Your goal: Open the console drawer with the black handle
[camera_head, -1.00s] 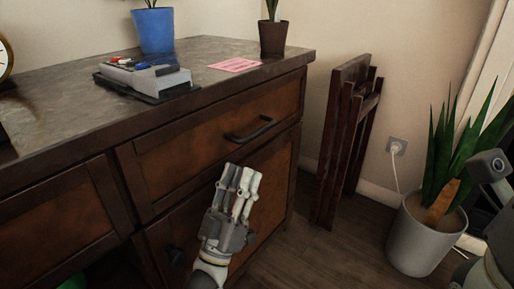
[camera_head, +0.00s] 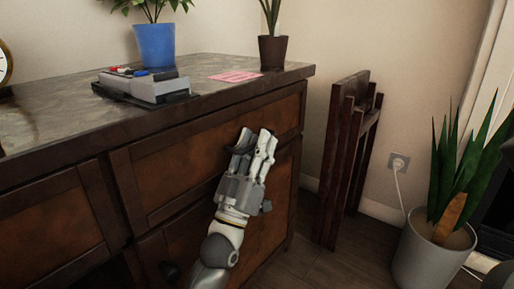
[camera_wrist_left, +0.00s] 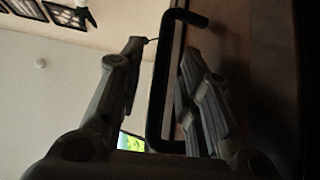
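The console drawer (camera_head: 180,167) has a brown wooden front and looks closed, below the grey console top. Its black handle is mostly hidden behind my left gripper (camera_head: 255,140) in the head view. In the left wrist view the black handle (camera_wrist_left: 158,85) is a long bar with bent ends, standing between the two fingers of my left gripper (camera_wrist_left: 160,75). The fingers are apart, one on each side of the bar, with gaps showing; they do not look closed on it. My right gripper is not in view.
On the console top (camera_head: 50,115) are a blue plant pot (camera_head: 155,45), a grey device (camera_head: 145,86), a pink paper (camera_head: 236,77) and a dark pot (camera_head: 272,52). A folded wooden stand (camera_head: 345,160) leans right of the console. A grey plant pot (camera_head: 430,255) stands on the floor.

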